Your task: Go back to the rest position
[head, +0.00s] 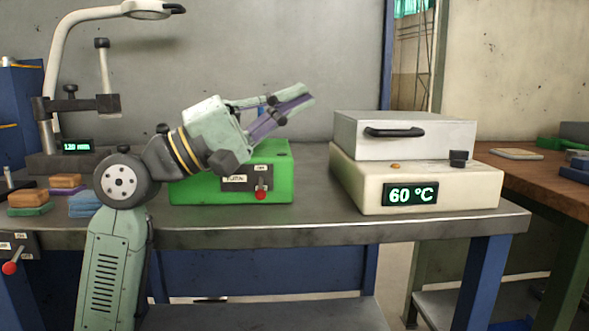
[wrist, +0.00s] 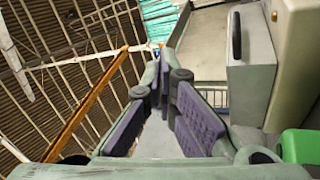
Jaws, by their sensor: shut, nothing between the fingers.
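My gripper (head: 304,94) is raised above the bench in the head view, its fingers pointing up and to the right. It is in front of and above the green box (head: 190,190), left of the furnace lid. In the wrist view my gripper (wrist: 163,62) shows its two purple-padded fingers converging at the tips, shut with nothing between them. My forearm rises from the bench's front edge and hides part of the green box.
The cream furnace (head: 345,186) shows 60 °C, with its grey lid (head: 350,130) down. A wooden table (head: 535,185) is at right. Bare bench (head: 320,217) lies in front.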

